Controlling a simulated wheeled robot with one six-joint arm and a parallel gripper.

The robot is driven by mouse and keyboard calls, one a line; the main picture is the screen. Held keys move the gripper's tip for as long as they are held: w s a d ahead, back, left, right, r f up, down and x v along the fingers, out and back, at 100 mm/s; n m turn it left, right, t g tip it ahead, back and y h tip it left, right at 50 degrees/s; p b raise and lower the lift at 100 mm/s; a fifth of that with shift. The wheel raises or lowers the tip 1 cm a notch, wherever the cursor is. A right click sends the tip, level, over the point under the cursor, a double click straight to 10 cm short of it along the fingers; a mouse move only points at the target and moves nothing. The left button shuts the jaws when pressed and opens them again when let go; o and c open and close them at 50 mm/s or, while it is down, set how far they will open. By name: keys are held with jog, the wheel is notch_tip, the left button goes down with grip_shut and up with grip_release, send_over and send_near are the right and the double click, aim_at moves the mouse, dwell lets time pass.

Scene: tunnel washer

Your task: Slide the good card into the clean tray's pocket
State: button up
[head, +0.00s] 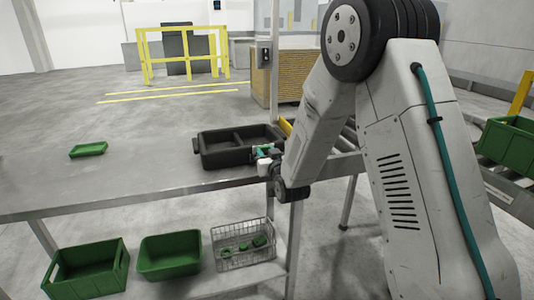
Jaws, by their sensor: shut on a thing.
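A black tray (203,158) with a divider across it stands on the grey table near its right end. My gripper (264,155) is at the tray's near right corner and is shut on a small pale thing. This is most likely the card, but it is too small and too covered to make out its face. I cannot tell whether it touches the tray. The pocket cannot be made out from here. A small, shallow green tray (88,150) lies alone farther left on the table.
Below the table stand two green bins (88,268) (169,256) and a wire basket (243,246) with several green pieces. A roller conveyor (345,137) starts right of the table, and another green crate (508,140) is at the far right. The table's middle is clear.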

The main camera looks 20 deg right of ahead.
jog(key=o, duration=1)
jog(key=shift+o, duration=0.2)
jog(key=shift+s, duration=0.1)
